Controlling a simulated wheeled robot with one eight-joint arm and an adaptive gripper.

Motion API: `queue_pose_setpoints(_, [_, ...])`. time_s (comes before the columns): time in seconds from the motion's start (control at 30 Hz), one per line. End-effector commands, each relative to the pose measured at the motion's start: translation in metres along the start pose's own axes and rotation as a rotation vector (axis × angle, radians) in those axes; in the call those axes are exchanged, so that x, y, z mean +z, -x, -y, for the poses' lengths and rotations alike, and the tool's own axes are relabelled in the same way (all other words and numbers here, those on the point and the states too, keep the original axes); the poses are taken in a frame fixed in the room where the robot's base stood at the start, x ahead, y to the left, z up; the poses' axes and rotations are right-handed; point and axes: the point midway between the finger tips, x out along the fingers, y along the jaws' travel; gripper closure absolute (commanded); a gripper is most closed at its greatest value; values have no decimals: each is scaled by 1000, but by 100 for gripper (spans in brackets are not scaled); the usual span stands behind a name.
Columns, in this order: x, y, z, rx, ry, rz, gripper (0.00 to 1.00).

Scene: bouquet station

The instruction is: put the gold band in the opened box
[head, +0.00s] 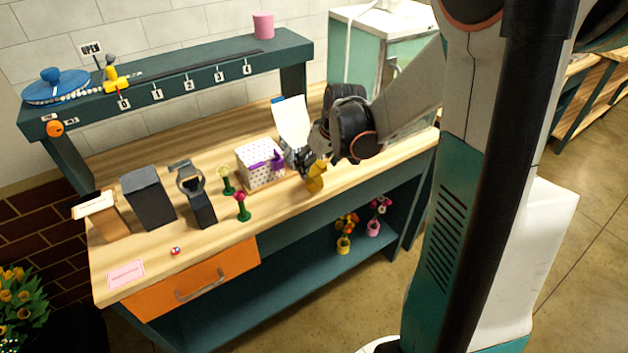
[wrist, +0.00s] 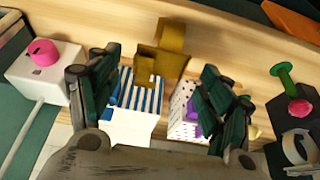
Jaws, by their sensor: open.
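The gold band (head: 315,176) is at the bench's front edge, below my gripper. In the wrist view the gold band (wrist: 170,52) shows a curved loop and a blocky part, beyond the fingertips. Its exact contact with the bench or box is unclear. The opened box (wrist: 135,92) is blue-and-white striped and lies between my fingers in that view, partly hidden. Its white raised lid (head: 292,122) stands up in the head view. My gripper (wrist: 160,98) is open, fingers apart on either side of the striped box, with nothing clasped.
A dotted box with a purple bow (head: 262,163) stands close beside the opened box. A dark stand with a grey loop (head: 198,200), two small flowers (head: 242,206) and a dark block (head: 148,197) stand further left.

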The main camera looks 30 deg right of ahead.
Motion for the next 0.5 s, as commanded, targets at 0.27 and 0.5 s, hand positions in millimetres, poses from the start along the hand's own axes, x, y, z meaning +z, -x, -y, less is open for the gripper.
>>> queue_pose_setpoints(0.27, [0, -11, 0, 0, 0, 0, 28])
queue_pose_setpoints(0.5, [0, -11, 0, 0, -1, 0, 73])
